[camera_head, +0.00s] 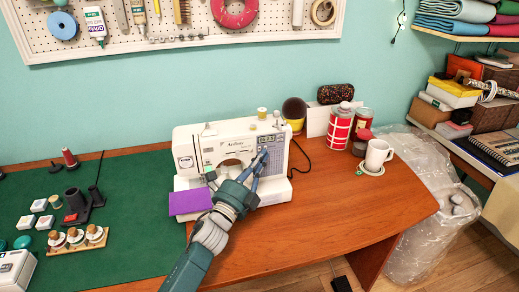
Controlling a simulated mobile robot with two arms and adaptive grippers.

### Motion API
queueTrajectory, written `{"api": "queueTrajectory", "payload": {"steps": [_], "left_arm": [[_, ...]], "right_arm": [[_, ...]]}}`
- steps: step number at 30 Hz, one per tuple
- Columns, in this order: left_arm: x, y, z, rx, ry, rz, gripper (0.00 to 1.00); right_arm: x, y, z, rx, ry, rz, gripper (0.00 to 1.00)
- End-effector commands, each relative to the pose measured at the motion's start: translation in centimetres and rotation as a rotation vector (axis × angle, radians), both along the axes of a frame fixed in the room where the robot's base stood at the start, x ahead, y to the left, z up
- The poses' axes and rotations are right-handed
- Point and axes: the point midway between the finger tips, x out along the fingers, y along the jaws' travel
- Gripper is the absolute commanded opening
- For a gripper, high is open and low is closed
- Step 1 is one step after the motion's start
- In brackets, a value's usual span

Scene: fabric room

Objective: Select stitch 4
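The white sewing machine (215,147) stands on the wooden table, its front facing me. A small display (267,139) and a button panel are on the upper right of its front; the stitch numbers are too small to read. My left gripper (263,158) reaches up from below to the machine's right front, just under the display. Its two fingers come together at the tips with nothing visible between them. The fingers cover part of the panel, and I cannot tell whether they touch it. A purple cloth (190,201) lies at the machine's lower left. My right gripper is out of view.
A green mat (130,225) with spools and small boxes covers the left. Red tins (340,128) and a white mug (377,155) stand right of the machine. The table's right front (350,210) is clear. A pegboard (180,25) hangs behind.

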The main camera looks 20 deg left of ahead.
Motion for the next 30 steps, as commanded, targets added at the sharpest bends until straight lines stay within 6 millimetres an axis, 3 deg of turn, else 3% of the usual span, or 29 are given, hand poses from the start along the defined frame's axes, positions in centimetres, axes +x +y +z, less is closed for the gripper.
{"api": "queueTrajectory", "payload": {"steps": [30], "left_arm": [[0.72, 0.48, 0.01, 0.0, 0.0, -0.001, 0.0]], "right_arm": [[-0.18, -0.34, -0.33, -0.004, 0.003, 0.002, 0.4]]}}
